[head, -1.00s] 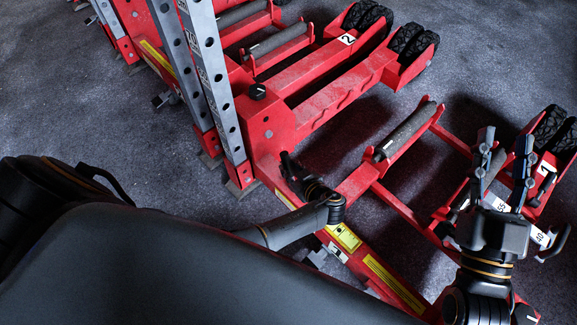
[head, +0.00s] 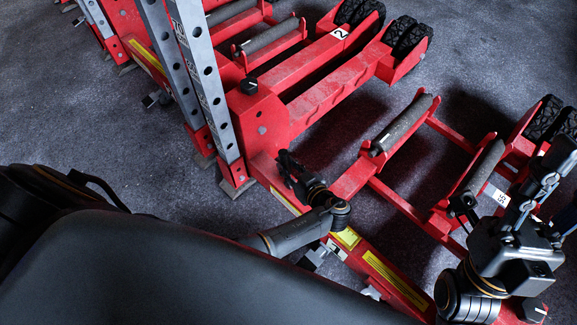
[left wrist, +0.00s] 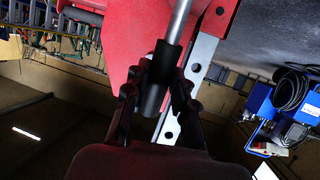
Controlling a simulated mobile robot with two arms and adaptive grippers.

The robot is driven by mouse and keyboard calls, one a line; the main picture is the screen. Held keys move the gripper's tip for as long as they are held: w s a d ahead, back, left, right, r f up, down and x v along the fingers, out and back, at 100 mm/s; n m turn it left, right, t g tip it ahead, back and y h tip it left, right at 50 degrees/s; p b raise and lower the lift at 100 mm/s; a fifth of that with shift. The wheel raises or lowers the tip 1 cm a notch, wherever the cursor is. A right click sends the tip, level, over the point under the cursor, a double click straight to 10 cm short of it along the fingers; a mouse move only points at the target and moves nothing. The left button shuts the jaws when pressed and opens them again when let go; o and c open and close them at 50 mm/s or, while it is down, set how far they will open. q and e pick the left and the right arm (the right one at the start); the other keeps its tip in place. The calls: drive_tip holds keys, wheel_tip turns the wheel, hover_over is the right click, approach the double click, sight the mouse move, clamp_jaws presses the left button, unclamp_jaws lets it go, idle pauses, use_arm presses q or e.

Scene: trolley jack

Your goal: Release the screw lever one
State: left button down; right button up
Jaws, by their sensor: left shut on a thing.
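My left gripper (head: 289,170) is beside the red jack at the foot of the grey perforated post. In the left wrist view its fingers (left wrist: 154,88) are shut around a black cylindrical grip, the screw lever (left wrist: 155,95), on a bare metal rod (left wrist: 180,22). A red jack part (left wrist: 135,40) and the grey perforated bar (left wrist: 196,65) are close behind it. In the head view I cannot tell the lever from the dark fingers. My right gripper (head: 540,190) is over the low frame at the right, with its fingers apart and no held thing visible.
Red jack arms with black wheels (head: 408,40) extend to the upper right. Dark rollers (head: 402,125) sit on the low red frame below. Several grey perforated posts (head: 205,80) stand at the left. Bare grey floor (head: 490,60) is clear at the upper right.

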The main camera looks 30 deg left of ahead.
use_arm(q)
drive_tip(key=shift+s+d, duration=0.1)
drive_tip(key=c, duration=1.1)
unclamp_jaws()
drive_tip(key=v, duration=0.7)
drive_tip(key=shift+d, duration=0.25)
drive_tip(key=shift+s+r, duration=0.1)
